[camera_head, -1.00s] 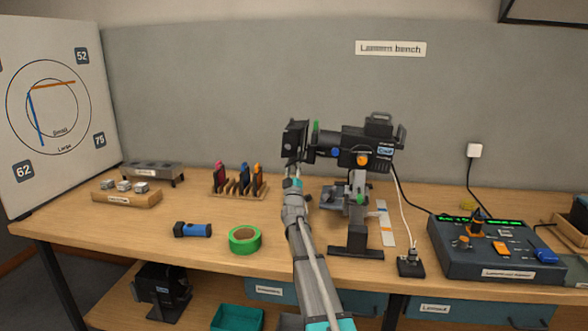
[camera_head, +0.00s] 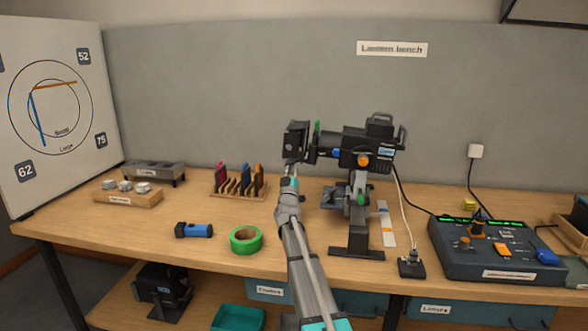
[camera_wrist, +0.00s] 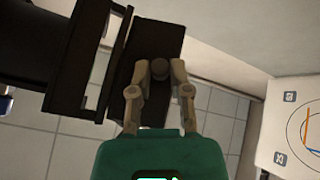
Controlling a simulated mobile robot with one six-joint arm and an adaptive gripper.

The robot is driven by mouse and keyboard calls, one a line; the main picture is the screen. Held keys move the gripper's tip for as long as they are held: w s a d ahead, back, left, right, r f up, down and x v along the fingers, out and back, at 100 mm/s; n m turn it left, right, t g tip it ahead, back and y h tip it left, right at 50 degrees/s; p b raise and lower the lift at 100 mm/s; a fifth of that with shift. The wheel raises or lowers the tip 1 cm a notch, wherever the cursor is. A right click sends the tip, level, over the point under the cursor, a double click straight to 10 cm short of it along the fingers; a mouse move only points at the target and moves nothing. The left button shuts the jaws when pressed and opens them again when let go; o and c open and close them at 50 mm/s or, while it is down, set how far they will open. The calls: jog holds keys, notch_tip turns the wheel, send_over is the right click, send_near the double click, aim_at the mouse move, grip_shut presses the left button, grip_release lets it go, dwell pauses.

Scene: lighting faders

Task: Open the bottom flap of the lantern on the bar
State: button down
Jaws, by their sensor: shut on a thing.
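The lantern (camera_head: 368,150) is a black spotlight on a stand on the bench, with an orange knob on its side. Its front, with the dark flaps (camera_head: 297,138), points left. In the wrist view a dark flat flap (camera_wrist: 120,75) fills the upper middle, with a round dark knob (camera_wrist: 159,63) on it. My gripper (camera_wrist: 160,72) is shut on this knob, one finger on each side. In the head view my gripper (camera_head: 293,170) is small at the lantern's lower front, and its fingers are hard to make out. The exact flap angle is unclear.
The lantern stand's foot (camera_head: 356,253) is right of my arm. A green tape roll (camera_head: 246,250) and a blue torch (camera_head: 194,230) lie to the left. A rack of coloured pieces (camera_head: 240,194) stands behind them. A fader desk (camera_head: 495,262) is at the right.

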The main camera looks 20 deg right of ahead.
aim_at(288, 160)
jog(key=m+g+h, duration=0.1)
jog(key=m, duration=0.1)
jog(key=r+m+g+h+p, duration=0.1)
jog(key=m+g+h, duration=0.1)
jog(key=m, duration=0.1)
jog(key=w+a+m+g+h+p, duration=0.1)
jog(key=m+g+h, duration=0.1)
jog(key=m, duration=0.1)
jog(key=shift+a+r, duration=0.1)
jog(key=shift+r, duration=0.3)
jog(key=m+g+h+p, duration=0.1)
jog(key=m, duration=0.1)
jog(key=r+m+g+p, duration=0.1)
jog(key=m+g, duration=0.1)
jog(key=m, duration=0.1)
jog(key=shift+w+a+g+h, duration=0.1)
jog(key=shift+a+g+h, duration=0.05)
jog(key=shift+g+h, duration=0.2)
jog(key=shift+r+m+g+h+p, duration=0.1)
jog(key=shift+m+g+h+p, duration=0.15)
jog(key=shift+m+g+p, duration=0.55)
jog(key=shift+m+t, duration=0.25)
jog(key=shift+m, duration=0.05)
jog(key=c, duration=0.6)
grip_release()
jog(key=shift+b, duration=0.4)
